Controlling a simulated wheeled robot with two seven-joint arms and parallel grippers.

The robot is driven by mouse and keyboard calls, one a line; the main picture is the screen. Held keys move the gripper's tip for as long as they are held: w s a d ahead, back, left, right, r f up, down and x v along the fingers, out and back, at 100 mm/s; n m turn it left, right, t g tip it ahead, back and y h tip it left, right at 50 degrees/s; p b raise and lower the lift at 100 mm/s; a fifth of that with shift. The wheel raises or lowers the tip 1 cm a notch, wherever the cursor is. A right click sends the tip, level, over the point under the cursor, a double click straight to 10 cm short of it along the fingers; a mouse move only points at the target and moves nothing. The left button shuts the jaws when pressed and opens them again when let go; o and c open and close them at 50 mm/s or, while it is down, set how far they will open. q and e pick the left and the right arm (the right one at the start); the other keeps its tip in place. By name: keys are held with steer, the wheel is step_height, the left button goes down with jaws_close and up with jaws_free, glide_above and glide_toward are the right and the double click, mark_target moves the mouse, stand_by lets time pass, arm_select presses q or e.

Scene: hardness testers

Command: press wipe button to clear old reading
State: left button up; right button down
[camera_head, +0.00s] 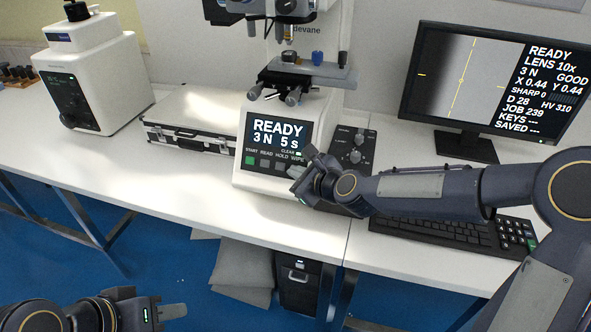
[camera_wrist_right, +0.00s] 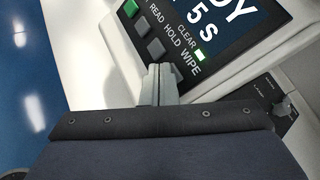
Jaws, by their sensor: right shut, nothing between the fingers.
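The hardness tester's front panel (camera_head: 276,140) reads READY, 3 N, 5 s. Below it is a row of buttons labelled START, READ, HOLD and WIPE; the START button (camera_head: 250,160) is green. The HOLD button (camera_wrist_right: 154,48) is grey. A small green light (camera_wrist_right: 199,52) glows by the word CLEAR. My right gripper (camera_wrist_right: 163,72) is shut and empty, its fingertips at the WIPE button's place, hiding that button. I cannot tell whether they touch it. My left gripper (camera_head: 168,312) is low at the left, away from the table; its jaw state is unclear.
The monitor (camera_head: 490,85) shows READY, D 28, HV 310. A keyboard (camera_head: 450,228) lies below it. A knob panel (camera_head: 352,150) stands right of the tester. A silver case (camera_head: 190,125) and another white tester (camera_head: 90,75) stand left. The table front is clear.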

steer(key=shift+w+d+f, duration=0.1)
steer(key=shift+w+f, duration=0.1)
steer(key=shift+s+r, duration=0.1)
stand_by(0.5)
steer(key=shift+s+a+r, duration=0.2)
steer(key=shift+s+r, duration=0.1)
steer(key=shift+s, duration=0.2)
steer(key=s+r, duration=0.1)
steer(key=s+a, duration=0.1)
steer(key=s+r+p, duration=0.1)
steer(key=s, duration=0.1)
steer(key=shift+a+r, duration=0.15)
steer(key=shift+r, duration=0.15)
stand_by(0.7)
